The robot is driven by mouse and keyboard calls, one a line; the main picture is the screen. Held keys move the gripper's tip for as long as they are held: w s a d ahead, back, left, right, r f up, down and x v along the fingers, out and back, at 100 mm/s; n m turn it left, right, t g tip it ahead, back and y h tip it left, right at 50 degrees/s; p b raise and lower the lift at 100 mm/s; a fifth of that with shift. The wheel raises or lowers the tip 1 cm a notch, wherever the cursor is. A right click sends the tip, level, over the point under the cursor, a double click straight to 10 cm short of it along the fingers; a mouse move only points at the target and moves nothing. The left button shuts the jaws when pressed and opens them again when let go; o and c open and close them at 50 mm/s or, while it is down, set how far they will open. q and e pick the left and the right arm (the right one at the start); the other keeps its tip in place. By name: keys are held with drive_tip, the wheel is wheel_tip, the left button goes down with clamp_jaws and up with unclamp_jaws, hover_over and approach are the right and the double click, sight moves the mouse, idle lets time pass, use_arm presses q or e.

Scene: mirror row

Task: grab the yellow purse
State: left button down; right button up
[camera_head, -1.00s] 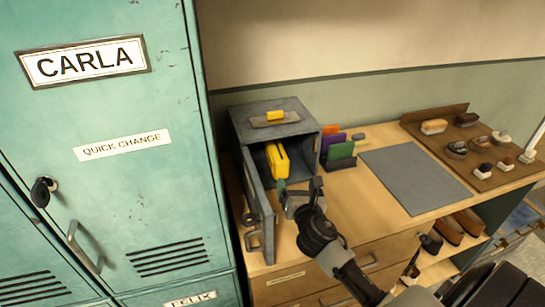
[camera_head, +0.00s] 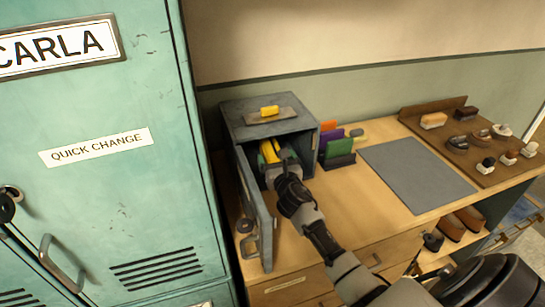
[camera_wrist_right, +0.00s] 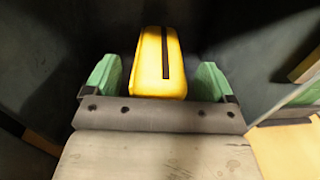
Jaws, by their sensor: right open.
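The yellow purse (camera_head: 269,150) stands inside the small grey metal box (camera_head: 228,121), whose door (camera_head: 259,215) hangs open to the left front. In the head view my right gripper (camera_head: 272,158) reaches into the box's opening and hides the lower part of the purse. In the right wrist view the purse (camera_wrist_right: 160,63), with a dark strip down its face, sits between the two green fingertips of my right gripper (camera_wrist_right: 154,78). Gaps show on both sides, so the gripper is open around it. My left gripper is not in view.
A yellow piece (camera_head: 269,111) lies on the box's top. Purple and green cards (camera_head: 338,148) in a holder stand right of the box. A grey mat (camera_head: 415,175) and a brush board (camera_head: 480,165) lie farther right. Teal lockers (camera_head: 110,200) stand at left.

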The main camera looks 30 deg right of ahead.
drive_tip(key=shift+x, duration=1.15)
drive_tip(key=shift+s, duration=0.1)
drive_tip(key=shift+c, duration=0.9)
drive_tip(key=c, duration=0.9)
drive_tip(key=shift+r, duration=0.1)
